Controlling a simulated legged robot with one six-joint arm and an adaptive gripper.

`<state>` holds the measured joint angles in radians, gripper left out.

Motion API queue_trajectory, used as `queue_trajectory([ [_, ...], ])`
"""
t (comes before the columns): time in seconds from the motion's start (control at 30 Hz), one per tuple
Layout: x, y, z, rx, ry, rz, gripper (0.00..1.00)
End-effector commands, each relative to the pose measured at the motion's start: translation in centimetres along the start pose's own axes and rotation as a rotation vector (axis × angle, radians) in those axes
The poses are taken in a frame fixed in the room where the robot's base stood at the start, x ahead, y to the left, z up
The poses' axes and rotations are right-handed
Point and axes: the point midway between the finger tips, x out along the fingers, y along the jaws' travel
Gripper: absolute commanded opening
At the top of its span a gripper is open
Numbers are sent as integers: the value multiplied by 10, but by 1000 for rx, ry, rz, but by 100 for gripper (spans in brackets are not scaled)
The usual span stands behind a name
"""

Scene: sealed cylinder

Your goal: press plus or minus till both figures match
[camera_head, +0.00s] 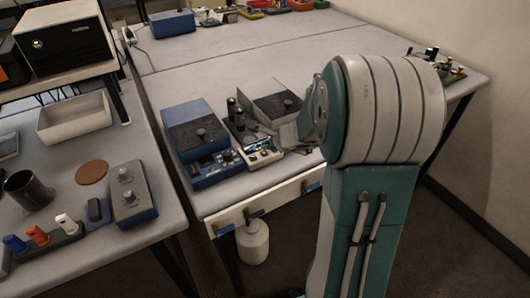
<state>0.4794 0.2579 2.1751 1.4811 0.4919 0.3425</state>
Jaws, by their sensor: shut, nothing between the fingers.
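A small beige device (263,157) with a lit display (258,145) and small buttons sits near the front edge of the middle table. The figures on the display are too small to read, and I cannot tell plus from minus. My gripper (278,146) is partly visible as a grey shape at the device's right side, at the end of my green and white arm. It looks shut and empty. My arm hides part of it, and I cannot tell whether it touches the device.
A blue box (183,115) with a knobbed dark lid stands left of the device. A grey box (294,92) and dark cylinders stand behind it. A white jug (253,243) hangs below the front edge. The table behind (190,75) is largely clear. A left table holds a tray (75,132).

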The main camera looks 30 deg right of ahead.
Motion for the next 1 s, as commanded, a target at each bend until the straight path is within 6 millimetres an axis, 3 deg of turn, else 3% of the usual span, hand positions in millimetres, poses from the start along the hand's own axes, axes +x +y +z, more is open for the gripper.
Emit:
queue_trajectory([
  [1.0,4,5,-2,0,0,0,0],
])
